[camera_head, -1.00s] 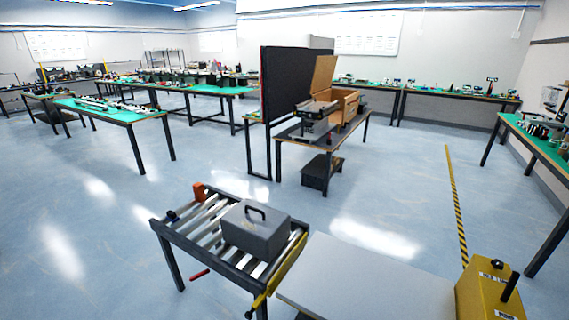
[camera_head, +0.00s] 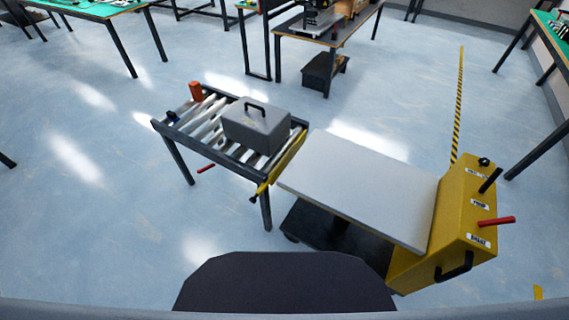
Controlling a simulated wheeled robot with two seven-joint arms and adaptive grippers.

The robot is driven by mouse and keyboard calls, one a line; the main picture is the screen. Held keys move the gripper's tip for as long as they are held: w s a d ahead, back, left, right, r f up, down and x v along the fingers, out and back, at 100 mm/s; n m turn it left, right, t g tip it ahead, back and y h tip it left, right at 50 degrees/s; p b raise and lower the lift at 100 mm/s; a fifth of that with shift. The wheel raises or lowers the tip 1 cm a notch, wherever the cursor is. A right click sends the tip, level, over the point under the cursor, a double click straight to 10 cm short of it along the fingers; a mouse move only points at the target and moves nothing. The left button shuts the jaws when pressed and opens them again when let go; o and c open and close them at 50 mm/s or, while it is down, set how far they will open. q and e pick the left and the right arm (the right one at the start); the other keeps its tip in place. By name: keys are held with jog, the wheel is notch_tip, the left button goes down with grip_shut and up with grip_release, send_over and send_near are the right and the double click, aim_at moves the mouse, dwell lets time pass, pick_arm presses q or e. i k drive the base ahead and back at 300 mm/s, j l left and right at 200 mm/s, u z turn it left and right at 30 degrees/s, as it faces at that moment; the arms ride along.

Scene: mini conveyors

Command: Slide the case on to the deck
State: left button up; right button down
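A grey case (camera_head: 256,126) with a black top handle sits upright on the rollers of a small roller conveyor (camera_head: 184,152), towards its right end. A yellow bar (camera_head: 280,167) runs along that right end, between the case and the deck. The flat pale grey deck (camera_head: 352,185) belongs to a cart with a yellow housing (camera_head: 446,222) at its right. The housing has labels, a black lever, a black handle and a red lever (camera_head: 497,221). Neither of my grippers is in view.
An orange block (camera_head: 196,91) stands at the conveyor's far left corner, and a red handle (camera_head: 206,168) sticks out below its near side. A table (camera_head: 322,38) stands behind. The floor around the conveyor is largely clear, with a striped line (camera_head: 459,105) at the right.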

aim_at(261, 127)
jog(key=i+j+z, duration=0.2)
jog(key=j+z, duration=0.3)
jog(key=j, duration=0.45)
jog(key=j+z, duration=0.5)
jog(key=j, duration=0.5)
jog(key=k+j+z, duration=0.1)
jog(key=j+z, duration=0.35)
jog(key=j, duration=0.55)
